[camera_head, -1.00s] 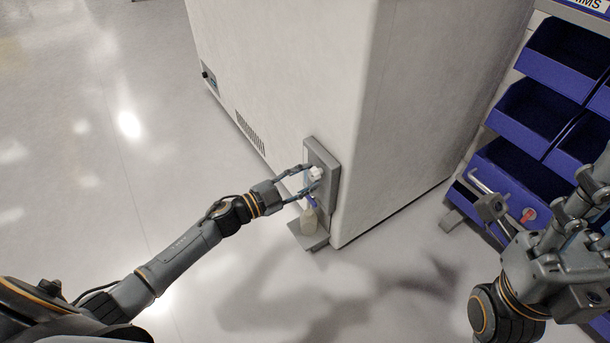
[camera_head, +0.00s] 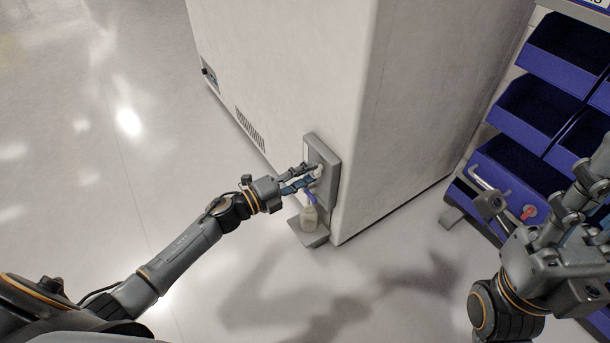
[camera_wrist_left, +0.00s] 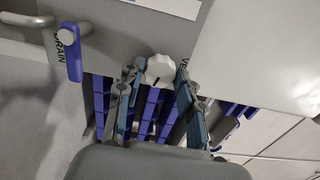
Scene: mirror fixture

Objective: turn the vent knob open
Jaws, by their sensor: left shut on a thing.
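The white lobed vent knob (camera_wrist_left: 160,70) is on a grey panel (camera_wrist_left: 230,30), next to a partly hidden label starting "VE". In the head view the panel (camera_head: 333,162) is fixed low on the white cabinet's side near its corner. My left gripper (camera_head: 313,176) reaches it from the left, and its fingers mostly hide the knob there. In the left wrist view the gripper (camera_wrist_left: 155,72) has one finger on each side of the knob, shut on it. My right arm (camera_head: 550,262) is at the right; its fingertips are unclear.
A blue drain lever (camera_wrist_left: 72,55) sits beside the knob. Blue bins (camera_head: 550,55) are on a rack at the right. The floor at the left (camera_head: 60,180) is clear.

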